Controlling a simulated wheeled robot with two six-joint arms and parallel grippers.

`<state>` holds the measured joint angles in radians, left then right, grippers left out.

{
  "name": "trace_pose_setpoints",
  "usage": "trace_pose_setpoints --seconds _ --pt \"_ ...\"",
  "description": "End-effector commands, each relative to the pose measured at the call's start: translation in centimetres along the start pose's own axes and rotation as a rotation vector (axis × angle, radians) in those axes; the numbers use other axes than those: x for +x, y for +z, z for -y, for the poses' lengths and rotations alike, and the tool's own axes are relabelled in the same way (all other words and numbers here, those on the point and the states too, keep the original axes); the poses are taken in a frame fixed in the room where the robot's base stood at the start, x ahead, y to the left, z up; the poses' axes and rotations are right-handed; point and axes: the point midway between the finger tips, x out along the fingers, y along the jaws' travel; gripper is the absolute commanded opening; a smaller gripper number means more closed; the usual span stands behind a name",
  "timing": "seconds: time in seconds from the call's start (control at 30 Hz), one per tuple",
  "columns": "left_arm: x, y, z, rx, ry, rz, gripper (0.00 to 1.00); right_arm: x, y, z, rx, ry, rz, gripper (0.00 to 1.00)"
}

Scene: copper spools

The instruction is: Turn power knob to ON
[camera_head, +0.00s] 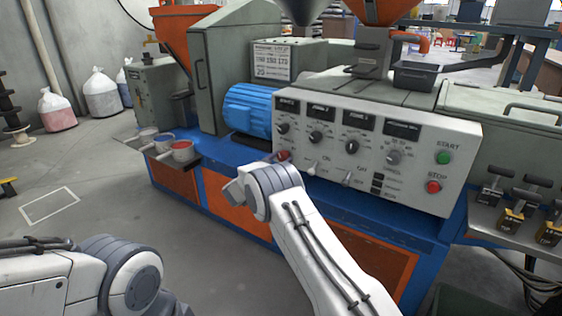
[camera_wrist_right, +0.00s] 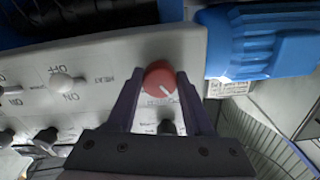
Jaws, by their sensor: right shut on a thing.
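The red power knob (camera_wrist_right: 159,80) sits on the pale control panel (camera_wrist_right: 60,55), and in the head view it shows partly at the panel's lower left corner (camera_head: 283,155). My right gripper (camera_wrist_right: 161,86) has its two dark fingers on either side of the knob, shut on it. A white pointer line shows on the knob's face; the lettering beside it is too blurred to read. In the head view my right wrist hides most of the fingers. Of my left arm only white links show at the lower left; its gripper is out of view.
The panel also carries black dials (camera_head: 352,146), toggle switches (camera_head: 312,169), a green START button (camera_head: 443,158) and a red STOP button (camera_head: 433,187). A blue motor (camera_head: 248,108) stands left of the panel. Open floor lies at left.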

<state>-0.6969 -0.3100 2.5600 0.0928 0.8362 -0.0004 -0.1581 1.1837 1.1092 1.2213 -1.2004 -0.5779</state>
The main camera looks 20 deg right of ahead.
Motion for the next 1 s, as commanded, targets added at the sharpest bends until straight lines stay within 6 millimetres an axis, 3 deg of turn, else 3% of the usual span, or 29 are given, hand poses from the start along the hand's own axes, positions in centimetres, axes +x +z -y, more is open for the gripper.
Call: trace_pose_setpoints --seconds 1.0 --pt "6.3 0.3 0.5 0.000 0.000 0.000 0.50 -0.2 0.4 0.3 0.957 -0.005 0.004 0.00"
